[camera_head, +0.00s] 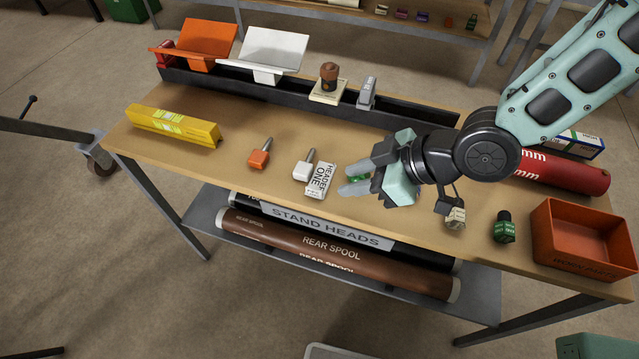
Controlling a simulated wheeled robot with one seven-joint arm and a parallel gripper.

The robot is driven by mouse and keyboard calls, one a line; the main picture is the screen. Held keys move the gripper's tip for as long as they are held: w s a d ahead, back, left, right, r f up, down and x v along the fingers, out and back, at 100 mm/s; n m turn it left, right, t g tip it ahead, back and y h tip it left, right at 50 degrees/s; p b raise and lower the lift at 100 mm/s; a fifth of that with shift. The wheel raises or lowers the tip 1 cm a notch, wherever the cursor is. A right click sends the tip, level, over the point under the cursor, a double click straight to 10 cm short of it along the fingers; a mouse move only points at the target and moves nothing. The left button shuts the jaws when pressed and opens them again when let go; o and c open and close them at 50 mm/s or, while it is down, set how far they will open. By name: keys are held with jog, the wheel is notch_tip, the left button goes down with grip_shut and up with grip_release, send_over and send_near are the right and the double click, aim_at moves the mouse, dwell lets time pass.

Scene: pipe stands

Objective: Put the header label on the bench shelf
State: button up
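The header label (319,181) is a small white card reading "HEADER ONE". It lies on the wooden bench top, beside a small white part with a grey stem (304,168). My gripper (358,177) is just right of the label, its two grey fingers pointing left and spaced apart. A bit of green shows between the fingers. I cannot tell whether it is gripped or lies behind them. The bench shelf (207,212) is the grey shelf under the top. It carries a brown "REAR SPOOL" tube (330,254) and a black tube behind a "STAND HEADS" sign (325,227).
A yellow level (174,125) and an orange stemmed part (260,153) lie to the left. Orange (207,44) and white (278,50) holders stand at the back. A green part (504,228), orange bin (582,241) and red tube (562,170) are at the right.

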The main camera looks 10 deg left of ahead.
aim_at(316, 190)
jog(key=x, duration=0.9)
grip_shut()
